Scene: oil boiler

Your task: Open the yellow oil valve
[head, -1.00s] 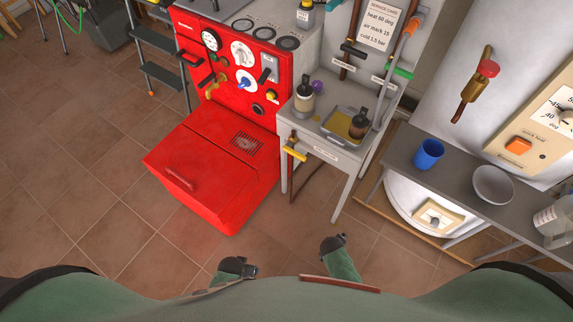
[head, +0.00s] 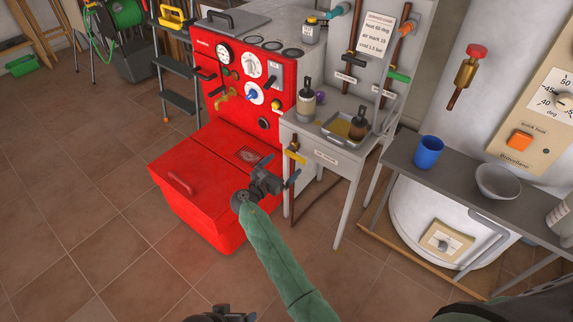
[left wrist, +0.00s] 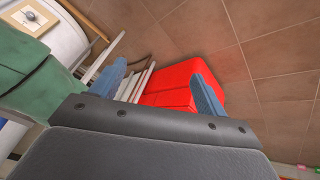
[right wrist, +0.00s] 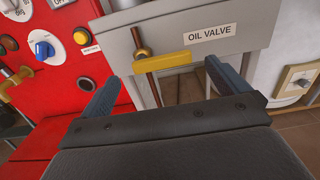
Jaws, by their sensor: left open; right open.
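The yellow oil valve handle (head: 294,156) sits on a copper pipe at the front left of the grey table. In the right wrist view the handle (right wrist: 162,63) lies roughly level, crosswise to the upright pipe, beside a plate (right wrist: 209,33) reading OIL VALVE. My right gripper (head: 279,170) is open and empty, just in front of the handle. In its wrist view the handle lies beyond and between the fingertips, with no visible contact. My left gripper (left wrist: 157,85) is open and empty, low and apart from the valve; only part of it shows at the head view's bottom edge.
The red boiler (head: 205,185) stands left of the valve, its lower box jutting forward. Bottles and a tray (head: 340,138) stand on the grey table (head: 325,148). A dark shelf (head: 455,178) with a blue mug (head: 429,152) and bowl is at right. The floor in front is clear.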

